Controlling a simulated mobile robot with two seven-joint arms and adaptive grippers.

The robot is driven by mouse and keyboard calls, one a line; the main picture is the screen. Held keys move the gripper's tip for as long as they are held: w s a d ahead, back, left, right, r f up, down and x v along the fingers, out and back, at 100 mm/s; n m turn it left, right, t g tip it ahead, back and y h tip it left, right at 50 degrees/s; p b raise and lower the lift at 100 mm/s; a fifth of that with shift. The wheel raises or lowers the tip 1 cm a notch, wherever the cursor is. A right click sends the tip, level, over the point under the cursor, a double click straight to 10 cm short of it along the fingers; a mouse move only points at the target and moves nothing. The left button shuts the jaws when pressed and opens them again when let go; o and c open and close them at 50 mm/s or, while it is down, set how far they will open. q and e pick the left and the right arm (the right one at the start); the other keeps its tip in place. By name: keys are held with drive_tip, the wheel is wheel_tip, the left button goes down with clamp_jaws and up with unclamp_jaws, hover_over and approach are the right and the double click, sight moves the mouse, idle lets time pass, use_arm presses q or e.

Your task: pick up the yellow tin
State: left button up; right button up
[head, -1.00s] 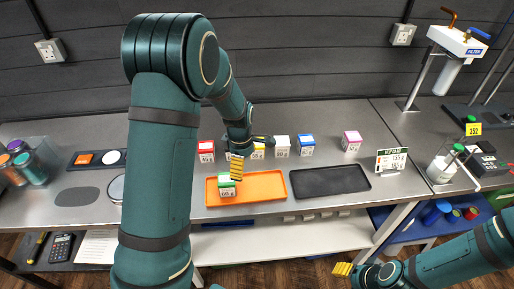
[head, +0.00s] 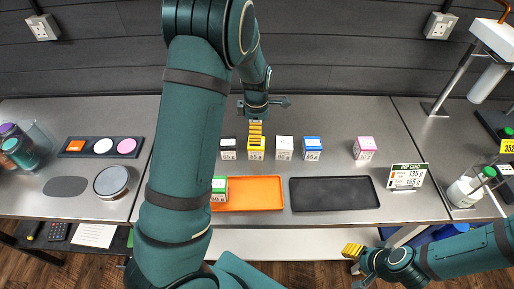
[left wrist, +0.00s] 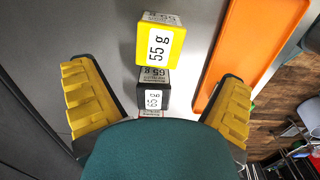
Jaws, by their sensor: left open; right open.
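The yellow tin (head: 256,154) stands upright on the bench in a row of tins, behind the orange tray. In the left wrist view the yellow tin (left wrist: 158,43), labelled 55 g, lies ahead of the fingers, and the black tin (left wrist: 153,93) appears nearer the palm. My left gripper (head: 255,129) is above the yellow tin and overlaps its upper edge in the head view. In the left wrist view my left gripper (left wrist: 156,85) is open, fingers wide apart, holding nothing. My right gripper (head: 352,250) is open and empty, in front of the bench at lower right.
The black tin (head: 228,149) and white tin (head: 284,148) flank the yellow one. A blue tin (head: 312,149) and pink tin (head: 364,148) stand further right. A green tin (head: 219,189) is in the orange tray (head: 255,194). The black tray (head: 334,193) is empty.

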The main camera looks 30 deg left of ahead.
sight(257, 154)
use_arm(q)
wheel_tip(257, 154, down, 3)
drive_tip(key=shift+w+f, duration=0.1)
drive_tip(key=shift+f, duration=0.1)
drive_tip(key=shift+a+f, duration=0.1)
drive_tip(key=shift+f, duration=2.5)
drive_tip(key=c, duration=1.3)
